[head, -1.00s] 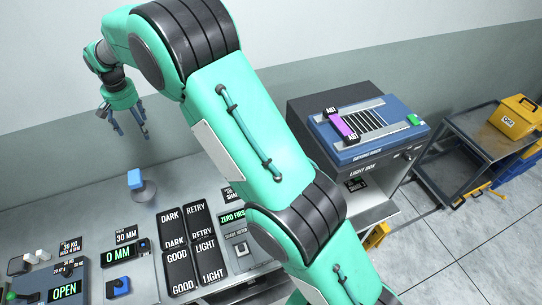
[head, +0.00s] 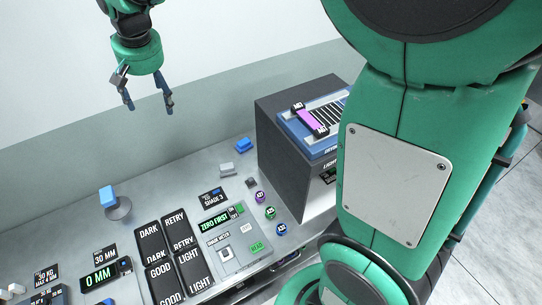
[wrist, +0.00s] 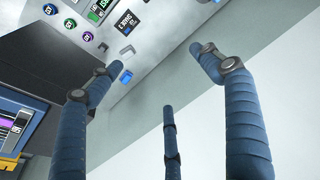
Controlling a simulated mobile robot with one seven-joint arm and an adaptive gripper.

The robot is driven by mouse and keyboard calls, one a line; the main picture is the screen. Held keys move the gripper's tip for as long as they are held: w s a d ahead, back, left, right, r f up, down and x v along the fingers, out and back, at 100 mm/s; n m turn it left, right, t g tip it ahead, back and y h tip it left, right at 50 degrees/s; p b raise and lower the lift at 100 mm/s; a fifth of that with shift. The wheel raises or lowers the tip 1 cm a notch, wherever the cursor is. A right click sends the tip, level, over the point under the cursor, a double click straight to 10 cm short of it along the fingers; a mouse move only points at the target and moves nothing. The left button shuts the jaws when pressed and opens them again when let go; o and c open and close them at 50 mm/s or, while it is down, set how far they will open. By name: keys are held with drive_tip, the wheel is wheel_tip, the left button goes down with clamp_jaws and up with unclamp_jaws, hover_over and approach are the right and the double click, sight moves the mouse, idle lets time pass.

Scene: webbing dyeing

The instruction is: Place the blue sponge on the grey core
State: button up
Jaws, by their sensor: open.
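A blue block (head: 107,195) sits on top of a grey piece with a round base (head: 118,211) at the left of the bench. A second blue block (head: 243,145) lies near the bench's back edge, beside a pale grey block (head: 226,168). I cannot tell for certain which blue block is the sponge or which grey piece is the core. The wrist view shows a blue block (wrist: 126,76) and a pale block (wrist: 127,52) beyond the fingers. My gripper (head: 149,109) is open and empty, fingers pointing down, raised above the bench between the two blue blocks.
A dark box with a blue top (head: 300,130) stands at the bench's right. Label tiles (head: 167,255), a panel reading ZERO FIRST (head: 215,221) and small round coloured pieces (head: 270,213) fill the front. My arm hides the right side.

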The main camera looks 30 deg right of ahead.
drive_tip(key=s+d+t, duration=0.1)
drive_tip(key=s+d, duration=0.4)
drive_tip(key=s, duration=0.6)
drive_tip(key=s+d+t, duration=0.1)
drive_tip(key=s+d, duration=0.5)
drive_tip(key=s, duration=0.5)
drive_tip(key=s+d, duration=0.6)
drive_tip(key=s, duration=0.5)
drive_tip(key=shift+s+f+t+h, duration=0.2)
drive_tip(key=shift+f+t+h, duration=0.2)
drive_tip(key=shift+f, duration=0.1)
wheel_tip(320, 180, down, 14)
drive_tip(key=b, duration=1.4)
drive_tip(key=shift+f+b, duration=0.2)
drive_tip(key=shift+b, duration=0.1)
